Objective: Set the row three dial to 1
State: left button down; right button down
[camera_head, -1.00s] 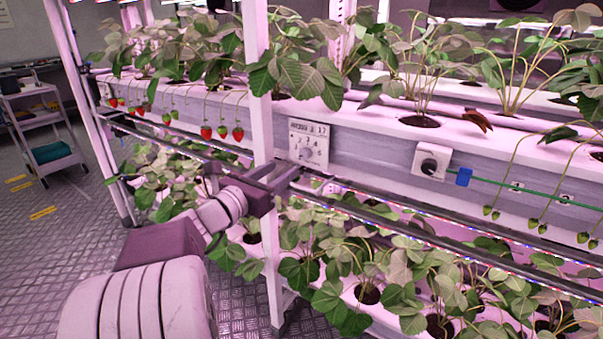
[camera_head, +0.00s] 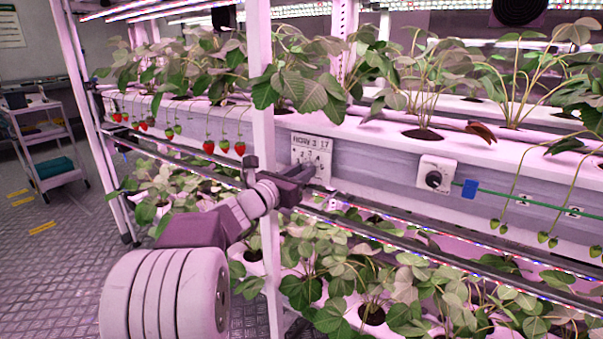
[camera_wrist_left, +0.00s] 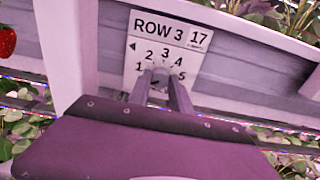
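The row three dial's white plate (camera_head: 312,150), marked ROW 3 17, is on the grey gutter face just right of a white post. In the left wrist view the plate (camera_wrist_left: 166,30) shows numbers 1 to 5 around a small knob (camera_wrist_left: 159,82). My left gripper (camera_wrist_left: 163,78) is at the knob, one finger on each side, and looks shut on it. The fingers and the gripper body hide most of the knob, so I cannot read its setting. In the head view my left gripper (camera_head: 310,173) covers the plate's lower part. My right gripper is not in view.
The white post (camera_head: 264,130) stands close left of my gripper. Ripe strawberries (camera_head: 224,147) hang left of it. A dark rail (camera_head: 400,228) runs below.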

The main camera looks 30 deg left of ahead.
pick_arm(q)
jog(key=shift+m+b, duration=3.9)
jog(key=shift+b, duration=0.3)
jog(key=c, duration=1.2)
grip_release()
jog(key=shift+o, duration=0.2)
jog(key=shift+s, duration=0.1)
